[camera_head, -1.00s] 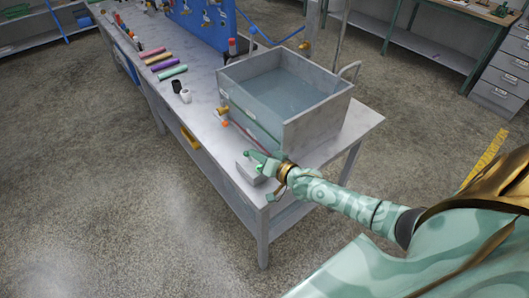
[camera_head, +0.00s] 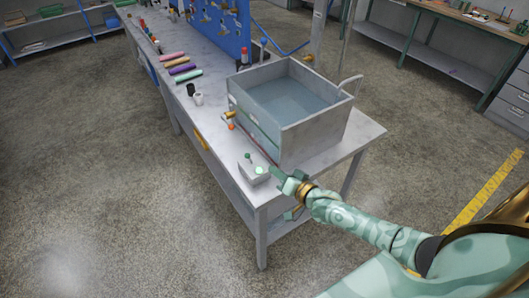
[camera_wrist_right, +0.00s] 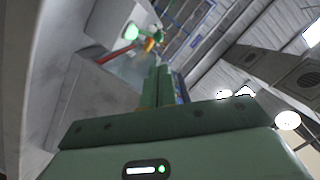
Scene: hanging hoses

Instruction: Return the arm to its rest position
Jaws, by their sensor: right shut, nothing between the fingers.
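My right arm comes in from the lower right in the head view. Its green right gripper (camera_head: 281,177) is shut and empty, just right of a small grey box with green buttons (camera_head: 254,171) at the table's near corner. A narrow gap shows between the gripper and the box. In the right wrist view the two green fingers (camera_wrist_right: 164,86) lie together with nothing between them. My left gripper does not show.
A grey tank of water (camera_head: 315,137) stands on the metal table (camera_head: 345,142), close behind the gripper. A blue tool board (camera_head: 222,30) and several coloured rolls (camera_head: 182,69) are farther back. Open floor (camera_head: 110,190) lies left of the table.

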